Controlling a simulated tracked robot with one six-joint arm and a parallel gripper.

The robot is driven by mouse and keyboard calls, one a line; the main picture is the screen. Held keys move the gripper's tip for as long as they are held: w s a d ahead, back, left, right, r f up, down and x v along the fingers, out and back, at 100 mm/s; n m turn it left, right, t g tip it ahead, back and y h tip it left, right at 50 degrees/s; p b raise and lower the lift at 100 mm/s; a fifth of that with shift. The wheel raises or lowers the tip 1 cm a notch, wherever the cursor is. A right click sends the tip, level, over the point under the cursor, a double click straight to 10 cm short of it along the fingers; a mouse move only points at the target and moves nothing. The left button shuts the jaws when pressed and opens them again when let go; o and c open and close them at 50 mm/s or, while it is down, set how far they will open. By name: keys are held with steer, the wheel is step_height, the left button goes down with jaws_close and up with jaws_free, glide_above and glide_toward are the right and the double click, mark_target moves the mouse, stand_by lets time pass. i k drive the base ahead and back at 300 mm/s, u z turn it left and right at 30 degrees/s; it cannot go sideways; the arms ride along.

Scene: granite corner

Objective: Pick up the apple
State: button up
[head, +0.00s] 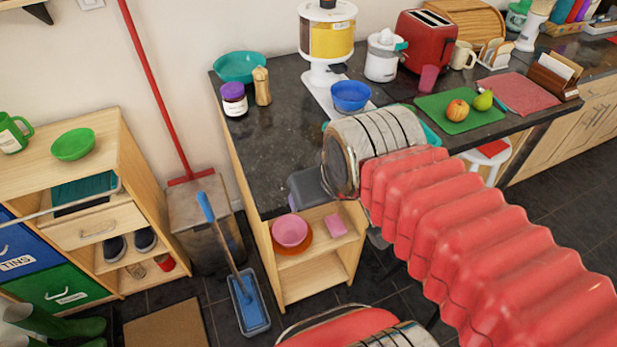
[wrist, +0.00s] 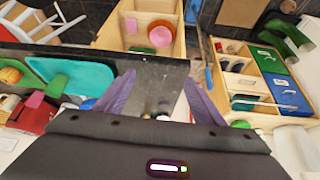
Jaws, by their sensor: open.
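The apple (head: 457,110), orange-red and round, rests on a green board (head: 434,112) on the dark counter, beside a green pear (head: 483,99). What looks like the apple (wrist: 10,74) shows at the far left edge of the wrist view. My gripper (wrist: 160,78) is open, with its two purple fingers spread and nothing held between them, above the counter near its edge. In the head view my arm hides most of the gripper; a dark part shows left of the arm, well left of the apple and apart from it.
A teal tray (wrist: 80,75) lies on the counter, partly hidden by my arm in the head view. A pink cup (head: 429,78), red toaster (head: 426,40) and blue bowl (head: 350,95) stand behind or beside the board. A red mat (head: 520,92) lies right. The counter's left front is bare.

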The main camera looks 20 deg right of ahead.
mark_target(457, 110)
steer(key=z, duration=1.65)
